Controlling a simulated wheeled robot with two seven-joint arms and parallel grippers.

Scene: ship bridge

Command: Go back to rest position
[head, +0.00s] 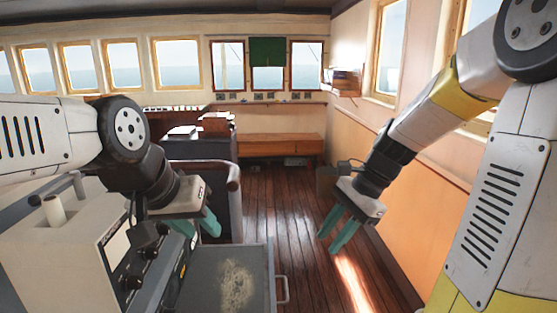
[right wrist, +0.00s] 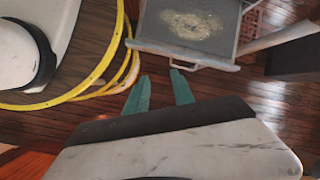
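My left gripper (head: 202,230) hangs fingers-down beside the grey control box, near the back left corner of an open drawer. Its two teal fingers are apart and I see nothing between them. My right gripper (head: 328,244) hangs over the wooden floor to the right of the drawer, tilted down. In the right wrist view its teal fingers (right wrist: 160,88) are apart with only floor between them. The drawer (head: 198,293) is pulled out and has a pale, speckled patch (head: 235,280) on its bottom. The drawer also shows in the right wrist view (right wrist: 155,26).
A grey control box (head: 85,243) with knobs stands at the left, close under my left arm. The drawer handle (head: 283,290) sticks out rightward. A wooden bench (head: 280,144) stands at the back. The wooden floor (head: 290,205) in the middle is clear. The orange-panelled wall (head: 400,217) bounds the right.

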